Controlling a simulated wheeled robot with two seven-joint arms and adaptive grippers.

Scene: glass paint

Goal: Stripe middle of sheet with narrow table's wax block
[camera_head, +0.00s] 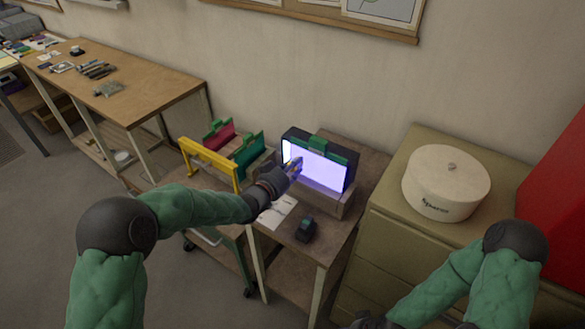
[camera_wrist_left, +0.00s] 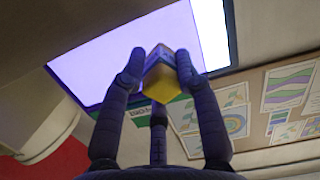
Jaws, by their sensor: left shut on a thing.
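The sheet (camera_head: 322,168) is a bright, violet-lit pane standing upright in a dark frame with a green clip on top, on a narrow table (camera_head: 325,243). In the left wrist view the glowing sheet (camera_wrist_left: 110,58) fills the upper left. My left gripper (camera_head: 294,166) is in front of the sheet's left part. It is shut on the wax block (camera_wrist_left: 161,75), which looks yellow with a bluish upper part. I cannot tell whether the block touches the sheet. My right gripper (camera_head: 372,321) is only partly in view at the bottom edge, and its fingers are not clear.
A yellow rack (camera_head: 209,163) with red and green sheets stands left of the lit frame. A small dark object (camera_head: 305,230) lies on the table's front. A drawer cabinet (camera_head: 392,232) with a round white container (camera_head: 446,184) stands to the right. A wooden workbench (camera_head: 125,84) is at far left.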

